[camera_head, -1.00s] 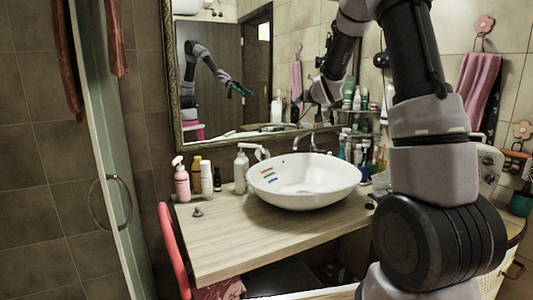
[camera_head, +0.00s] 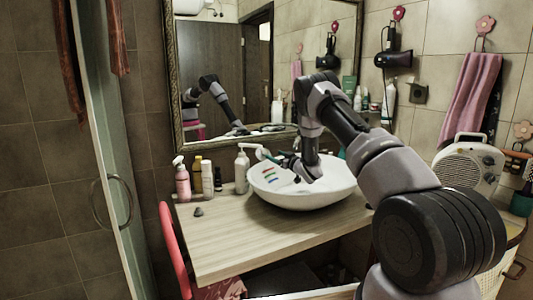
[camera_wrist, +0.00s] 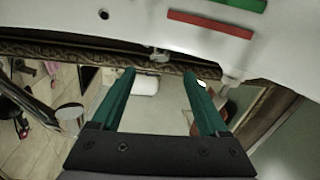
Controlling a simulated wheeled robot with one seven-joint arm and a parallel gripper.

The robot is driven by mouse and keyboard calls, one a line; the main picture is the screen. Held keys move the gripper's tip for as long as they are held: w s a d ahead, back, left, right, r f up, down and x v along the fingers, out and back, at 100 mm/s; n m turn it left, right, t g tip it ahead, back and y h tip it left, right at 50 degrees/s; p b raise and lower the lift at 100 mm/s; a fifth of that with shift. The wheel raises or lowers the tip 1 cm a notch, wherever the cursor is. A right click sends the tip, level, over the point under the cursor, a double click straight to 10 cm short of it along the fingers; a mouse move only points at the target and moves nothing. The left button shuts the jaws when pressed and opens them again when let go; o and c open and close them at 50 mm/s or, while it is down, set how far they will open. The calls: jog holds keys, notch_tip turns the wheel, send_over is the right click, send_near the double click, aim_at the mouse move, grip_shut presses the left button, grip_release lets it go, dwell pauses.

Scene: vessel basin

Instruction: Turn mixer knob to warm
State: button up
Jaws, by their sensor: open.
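The white basin (camera_head: 312,197) stands on the wooden counter, with coloured stripes (camera_head: 269,174) inside its left wall. My gripper (camera_head: 264,156) is over the basin's left rear rim, partly hidden by my wrist. In the wrist view its teal fingers (camera_wrist: 160,76) are apart with nothing clearly between them. The basin (camera_wrist: 120,18) fills the top of that view, with a red stripe (camera_wrist: 210,24) and a green one. A small chrome piece (camera_wrist: 160,55) shows just beyond the fingertips; I cannot tell if it is the mixer. The mixer is hidden by my arm in the head view.
A white pump bottle (camera_head: 241,172), a pink pump bottle (camera_head: 182,182) and smaller bottles stand left of the basin. A framed mirror (camera_head: 225,75) is behind. A small grey piece (camera_head: 198,212) lies on the counter (camera_head: 240,235), whose front is clear. A fan heater (camera_head: 466,165) stands right.

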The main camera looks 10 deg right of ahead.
aim_at(266, 151)
jog(key=x, duration=0.8)
jog(key=shift+w, duration=0.1)
